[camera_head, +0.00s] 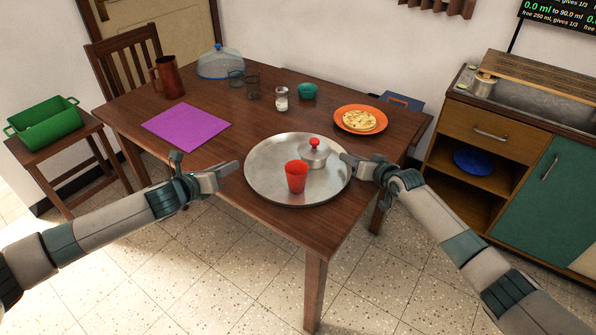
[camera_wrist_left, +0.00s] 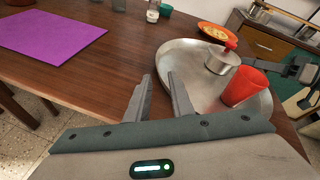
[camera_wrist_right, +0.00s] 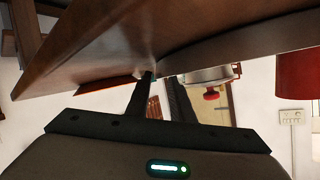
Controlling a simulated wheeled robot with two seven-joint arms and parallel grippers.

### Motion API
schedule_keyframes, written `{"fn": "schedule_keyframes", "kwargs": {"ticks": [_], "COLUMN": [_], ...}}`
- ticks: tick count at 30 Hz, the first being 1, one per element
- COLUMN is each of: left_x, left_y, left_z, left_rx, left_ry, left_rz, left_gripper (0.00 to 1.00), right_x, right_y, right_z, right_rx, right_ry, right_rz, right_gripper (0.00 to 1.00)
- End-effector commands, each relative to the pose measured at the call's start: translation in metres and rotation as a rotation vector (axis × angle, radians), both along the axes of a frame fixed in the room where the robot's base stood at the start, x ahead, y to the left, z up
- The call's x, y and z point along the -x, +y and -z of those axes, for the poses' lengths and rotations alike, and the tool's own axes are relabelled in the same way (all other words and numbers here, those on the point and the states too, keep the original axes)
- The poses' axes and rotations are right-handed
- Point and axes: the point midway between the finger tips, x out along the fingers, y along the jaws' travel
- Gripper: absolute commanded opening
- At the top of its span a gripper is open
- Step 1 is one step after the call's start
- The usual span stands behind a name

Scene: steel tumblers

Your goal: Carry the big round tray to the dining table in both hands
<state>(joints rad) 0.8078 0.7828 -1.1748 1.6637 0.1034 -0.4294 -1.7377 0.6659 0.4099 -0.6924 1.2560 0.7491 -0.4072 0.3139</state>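The big round steel tray (camera_head: 265,182) lies flat at the near right corner of the wooden dining table (camera_head: 190,105). A red cup (camera_head: 296,177) and a small steel pot with a red-knobbed lid (camera_head: 313,156) stand upright on it. My left gripper (camera_head: 230,172) is at the tray's left side; in the left wrist view its fingers (camera_wrist_left: 159,77) are apart, close to the rim, with nothing clearly between them. My right gripper (camera_head: 347,161) is at the tray's right rim; in the right wrist view its fingers (camera_wrist_right: 157,78) show a narrow gap. Whether either touches the rim is unclear.
A purple mat (camera_head: 187,124), a brown jug (camera_head: 168,77), glasses, a salt shaker (camera_head: 281,99), a teal bowl (camera_head: 307,90) and an orange plate of food (camera_head: 361,119) stand farther back on the table. A cabinet (camera_head: 500,150) is at right, a green crate (camera_head: 45,124) at left.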

Motion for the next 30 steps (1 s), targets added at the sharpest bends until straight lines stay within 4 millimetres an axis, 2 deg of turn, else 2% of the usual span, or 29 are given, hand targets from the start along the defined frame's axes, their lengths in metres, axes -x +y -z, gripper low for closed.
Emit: {"fn": "schedule_keyframes", "kwargs": {"ticks": [12,18,30], "left_x": [0.000,0.000,0.000], "left_y": [0.000,0.000,0.000], "left_z": [0.000,0.000,0.000], "left_rx": [0.000,0.000,0.000], "left_ry": [0.000,0.000,0.000], "left_rz": [0.000,0.000,0.000], "left_gripper": [0.21,0.21,0.21], "right_x": [0.053,0.073,0.082], "right_y": [-0.027,-0.038,-0.042], "right_z": [-0.022,-0.031,-0.036], "right_rx": [0.001,0.001,0.000], "right_ry": [-0.001,-0.001,0.000], "right_rz": [0.000,0.001,0.001], "right_gripper": [0.21,0.21,0.21]}}
